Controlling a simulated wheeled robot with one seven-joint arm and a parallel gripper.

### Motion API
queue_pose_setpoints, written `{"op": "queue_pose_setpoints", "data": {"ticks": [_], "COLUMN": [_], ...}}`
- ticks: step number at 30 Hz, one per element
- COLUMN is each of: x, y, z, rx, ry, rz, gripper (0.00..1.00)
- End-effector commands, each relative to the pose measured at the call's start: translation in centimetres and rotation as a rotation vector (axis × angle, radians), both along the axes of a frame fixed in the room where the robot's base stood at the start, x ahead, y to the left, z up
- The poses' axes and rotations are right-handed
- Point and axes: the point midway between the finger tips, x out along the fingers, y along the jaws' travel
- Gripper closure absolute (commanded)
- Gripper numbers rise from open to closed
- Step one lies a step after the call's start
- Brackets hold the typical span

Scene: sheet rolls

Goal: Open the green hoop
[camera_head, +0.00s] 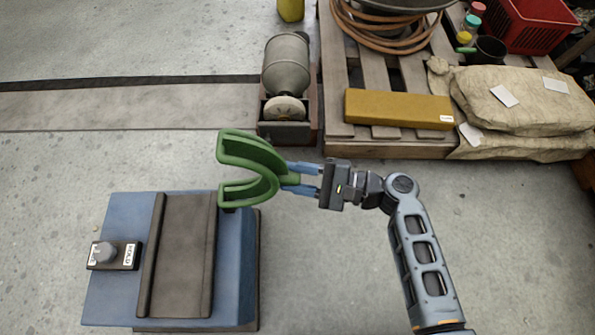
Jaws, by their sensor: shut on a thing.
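The green hoop (257,158) is a thick curved band at the right end of the blue machine block (235,262). It looks like a U on its side, with its open mouth to the left. A short green tab stands out at its right. My gripper (290,179) comes from the right, and its blue fingers are shut on this tab. The hoop is above the block's far right corner; whether it joins the block there is hard to see. A dark channel (180,255) runs across the block's top.
A grey cylinder (287,65) lies in a wooden cradle behind the hoop. A wooden pallet (377,140) at back right bears a yellow-brown bar (398,109), sacks (525,98) and a red crate (530,25).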

Motion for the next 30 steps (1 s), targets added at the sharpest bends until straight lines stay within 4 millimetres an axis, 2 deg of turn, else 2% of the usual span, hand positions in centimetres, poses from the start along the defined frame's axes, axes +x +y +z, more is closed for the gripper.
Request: {"op": "queue_pose_setpoints", "data": {"ticks": [1, 18, 30], "x": [-0.1, -0.2, -0.2], "y": [0.3, 2.3, 3.0], "z": [1.1, 4.3, 4.6], "rx": [-0.018, -0.223, -0.291], "ry": [0.002, 0.000, -0.006], "rz": [0.001, 0.003, 0.004], "gripper": [1.00, 1.00, 1.00]}}
